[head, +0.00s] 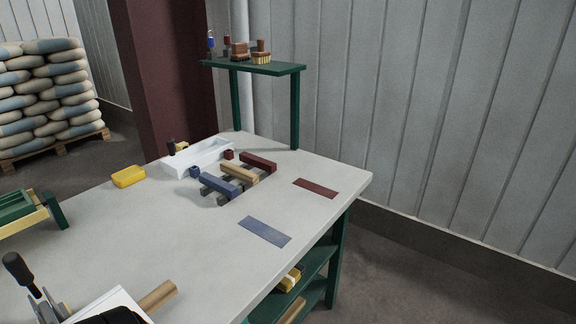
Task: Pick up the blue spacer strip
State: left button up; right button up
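A blue strip (220,187) lies across dark grey rails on the light worktable, left of a tan strip (239,173) and a dark red strip (258,163) on the same rails. The three lie side by side with gaps between them. A flat blue rectangle (264,231) and a flat dark red rectangle (316,188) lie on the bare tabletop to the right. No gripper finger shows in the head view. A white and black part at the bottom left edge is cut off, and I cannot tell what it is.
Behind the rails stands a white tray (178,169); a yellow block (128,176) lies left of it. A green shelf (262,68) stands behind. The table's front middle (190,250) is clear.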

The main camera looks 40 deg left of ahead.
aim_at(230, 191)
jog(key=i+u, duration=0.25)
jog(key=i, duration=0.15)
jog(key=i+l+u, duration=0.2)
jog(key=i, duration=0.15)
jog(key=i+l+u, duration=0.25)
jog(key=i, duration=0.15)
jog(key=j, duration=0.1)
